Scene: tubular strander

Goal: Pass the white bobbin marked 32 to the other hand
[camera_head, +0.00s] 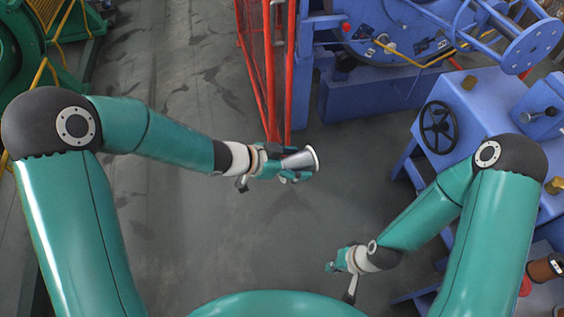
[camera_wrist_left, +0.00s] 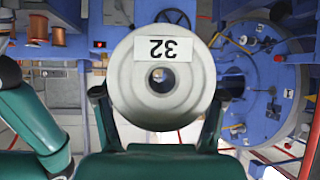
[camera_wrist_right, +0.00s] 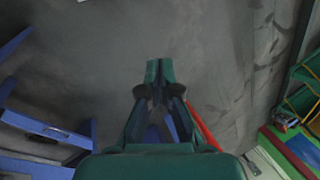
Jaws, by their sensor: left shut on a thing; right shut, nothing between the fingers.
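The white bobbin marked 32 (camera_wrist_left: 160,75) fills the middle of the left wrist view, its round flange and upside-down label facing that camera. In the head view the bobbin (camera_head: 301,160) shows as a pale grey flanged shape at the end of my left arm. My left gripper (camera_head: 290,172) is shut on it and holds it in the air; its two fingers flank it in the left wrist view (camera_wrist_left: 158,125). My right gripper (camera_head: 334,262) is lower and to the right, apart from the bobbin. In the right wrist view its fingers (camera_wrist_right: 158,78) are together with nothing between them.
A red mesh guard (camera_head: 268,70) stands just beyond my left gripper. Blue machinery with a black handwheel (camera_head: 438,127) is at the right. A copper-coloured spool (camera_head: 543,270) sits at the lower right. Green machinery (camera_head: 40,45) is at the far left. Grey floor between is clear.

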